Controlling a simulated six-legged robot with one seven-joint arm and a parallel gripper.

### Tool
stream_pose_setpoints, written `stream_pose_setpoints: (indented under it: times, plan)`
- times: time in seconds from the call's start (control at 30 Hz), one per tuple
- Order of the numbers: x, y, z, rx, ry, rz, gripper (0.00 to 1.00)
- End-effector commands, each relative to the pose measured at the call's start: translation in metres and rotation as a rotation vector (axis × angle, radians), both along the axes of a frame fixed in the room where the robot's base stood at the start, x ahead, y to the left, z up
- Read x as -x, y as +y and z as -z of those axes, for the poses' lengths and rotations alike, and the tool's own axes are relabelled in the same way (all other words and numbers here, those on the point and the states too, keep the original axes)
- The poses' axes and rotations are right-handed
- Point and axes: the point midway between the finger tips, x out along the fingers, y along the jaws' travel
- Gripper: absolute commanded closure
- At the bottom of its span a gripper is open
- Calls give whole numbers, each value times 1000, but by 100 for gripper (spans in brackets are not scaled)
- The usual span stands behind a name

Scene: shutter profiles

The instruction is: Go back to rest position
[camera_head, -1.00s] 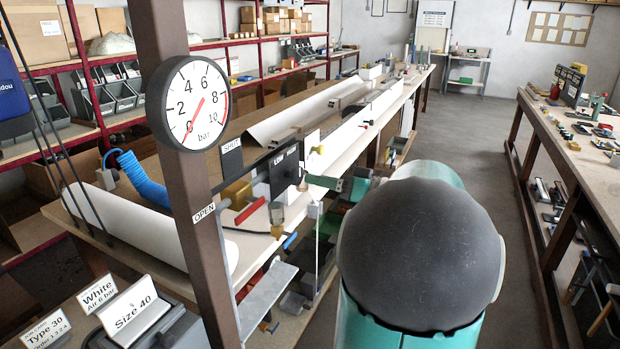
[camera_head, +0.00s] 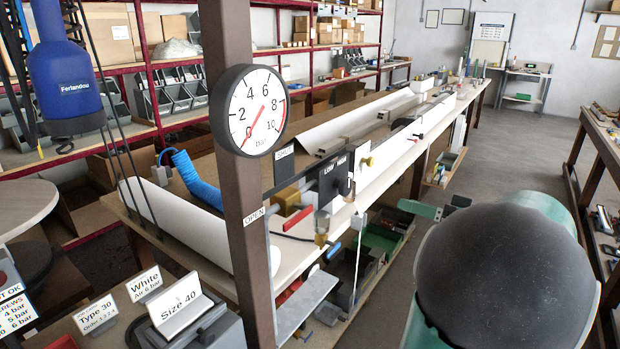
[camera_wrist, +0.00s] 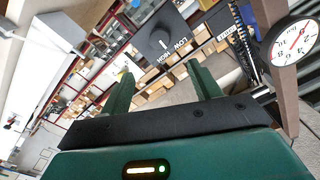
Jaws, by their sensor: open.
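My gripper (camera_wrist: 160,72) shows in the wrist view as two green fingers standing apart, with nothing between them. In the head view, a green end piece (camera_head: 420,208) that looks like part of my gripper juts out left of my arm's large dark rounded joint. It is right of the valve panel (camera_head: 335,182) and apart from it; the rest is hidden behind the joint. In the wrist view, the black LOW/HIGH panel (camera_wrist: 166,42) appears upside down beyond the fingers. The round pressure gauge (camera_head: 256,110) is on a brown post; its red needle points near 0.
A long workbench (camera_head: 385,185) with white profiles runs away behind the post. A blue Ferlandou tool (camera_head: 65,80) hangs at the left. Signs (camera_head: 178,302) stand on the near bench. Another bench (camera_head: 605,150) is at the right. The grey aisle floor (camera_head: 510,140) is clear.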

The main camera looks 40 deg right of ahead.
Motion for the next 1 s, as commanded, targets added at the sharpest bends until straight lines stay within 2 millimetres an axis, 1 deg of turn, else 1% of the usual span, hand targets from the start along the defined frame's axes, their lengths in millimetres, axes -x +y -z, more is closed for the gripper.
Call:
stream_pose_setpoints:
  times: [0.17, 0.2, 0.27, 0.33, 0.37, 0.47, 0.5, 0.53, 0.57, 0.6, 0.7, 0.8, 0.9, 1.0]
  plan:
    - [-1, 1, 0, -1, 1, -1, 38]
    - [-2, 3, 0, -4, 7, -7, 38]
    - [-7, 12, 1, -16, 29, -28, 38]
    - [-17, 34, 4, -42, 85, -76, 38]
    - [-23, 47, 6, -56, 119, -102, 38]
    - [-40, 105, 17, -102, 288, -208, 38]
    - [-45, 133, 24, -112, 373, -252, 38]
    - [-47, 153, 29, -113, 438, -280, 38]
    - [-48, 173, 35, -109, 505, -304, 38]
    - [-47, 200, 43, -97, 596, -331, 38]
    - [-37, 258, 64, -25, 807, -355, 38]
    - [-19, 301, 84, 95, 971, -326, 38]
    - [-2, 329, 99, 245, 1067, -249, 38]
    - [12, 347, 108, 399, 1085, -146, 38]
